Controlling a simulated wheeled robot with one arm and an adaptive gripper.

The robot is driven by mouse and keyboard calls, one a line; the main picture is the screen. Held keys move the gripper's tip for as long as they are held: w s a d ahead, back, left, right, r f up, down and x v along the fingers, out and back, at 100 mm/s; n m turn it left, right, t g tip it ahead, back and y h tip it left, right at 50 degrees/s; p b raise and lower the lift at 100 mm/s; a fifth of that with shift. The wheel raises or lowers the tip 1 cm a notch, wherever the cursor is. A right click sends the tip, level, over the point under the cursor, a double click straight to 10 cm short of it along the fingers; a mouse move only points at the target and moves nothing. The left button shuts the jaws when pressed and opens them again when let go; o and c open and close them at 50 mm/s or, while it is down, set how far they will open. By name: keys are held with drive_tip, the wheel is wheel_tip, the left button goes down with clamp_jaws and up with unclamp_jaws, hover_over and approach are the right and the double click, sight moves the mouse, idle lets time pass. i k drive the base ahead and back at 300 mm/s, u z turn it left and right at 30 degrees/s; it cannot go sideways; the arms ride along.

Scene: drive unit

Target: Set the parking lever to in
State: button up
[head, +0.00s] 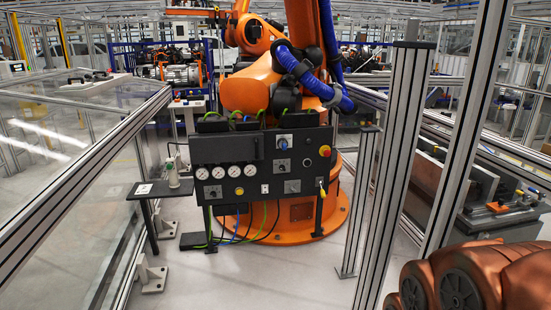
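A dark control panel (262,165) stands on legs in front of a large orange robot arm. A small yellow-handled lever (321,187) hangs at its lower right, and a blue-handled switch (283,143) sits at its upper middle. Neither label is readable at this size, so I cannot tell which is the parking lever or what position it is in. My gripper is not in view.
The panel also carries several round gauges (219,172), a red button (325,151) and a yellow button (239,191). A small side shelf (160,189) juts out left. Framed fences (75,195) and posts (396,165) flank the panel; the floor (250,280) before it is clear.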

sight(323, 193)
drive_tip(key=u, duration=0.25)
drive_tip(key=i, duration=3.5)
drive_tip(key=u, duration=0.05)
